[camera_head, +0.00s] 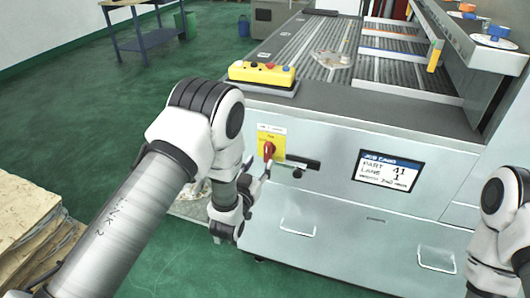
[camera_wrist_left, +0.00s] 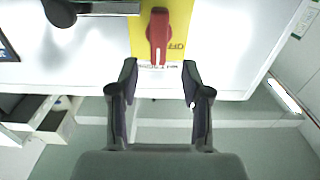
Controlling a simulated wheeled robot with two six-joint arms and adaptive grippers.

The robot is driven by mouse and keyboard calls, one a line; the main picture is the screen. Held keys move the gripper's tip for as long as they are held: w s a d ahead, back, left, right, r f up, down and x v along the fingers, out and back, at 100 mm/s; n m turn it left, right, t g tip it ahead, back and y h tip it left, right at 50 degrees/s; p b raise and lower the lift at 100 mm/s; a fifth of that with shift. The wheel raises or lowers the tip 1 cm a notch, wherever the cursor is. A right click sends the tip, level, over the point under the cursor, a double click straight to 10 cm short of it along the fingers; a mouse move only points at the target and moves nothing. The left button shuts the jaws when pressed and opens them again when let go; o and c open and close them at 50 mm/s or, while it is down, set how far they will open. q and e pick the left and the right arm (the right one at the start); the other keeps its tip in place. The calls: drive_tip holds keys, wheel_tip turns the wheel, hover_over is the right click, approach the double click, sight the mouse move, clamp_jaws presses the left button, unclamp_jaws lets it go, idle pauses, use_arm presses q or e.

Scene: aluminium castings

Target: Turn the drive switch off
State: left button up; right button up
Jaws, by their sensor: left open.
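The drive switch is a red rotary handle (camera_head: 268,150) on a yellow plate (camera_head: 278,138) on the machine's front panel. In the left wrist view the red handle (camera_wrist_left: 158,35) stands lengthwise up the picture on its yellow plate (camera_wrist_left: 187,35), with upside-down lettering reading OFF beside it. My left gripper (camera_head: 259,178) is open just in front of the switch. In the left wrist view its two fingers (camera_wrist_left: 160,78) are spread to either side of the handle's line, with the handle's end near the gap between the tips. No contact shows. My right gripper is out of view.
A black bar handle (camera_head: 300,162) projects just right of the switch, with a dark knob below it. A display (camera_head: 388,171) reads part 41, lane 1. A yellow button box (camera_head: 262,74) sits on the machine's top edge. Cardboard (camera_head: 30,230) is stacked at the left.

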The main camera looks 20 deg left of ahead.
sight(267, 153)
use_arm(q)
drive_tip(key=w, duration=0.5)
drive_tip(key=shift+w+d+f+p, duration=0.2)
drive_tip(key=shift+w+d+p, duration=0.05)
drive_tip(key=shift+w+p, duration=0.1)
drive_tip(key=shift+s+a, duration=0.1)
drive_tip(key=shift+s, duration=0.05)
clamp_jaws()
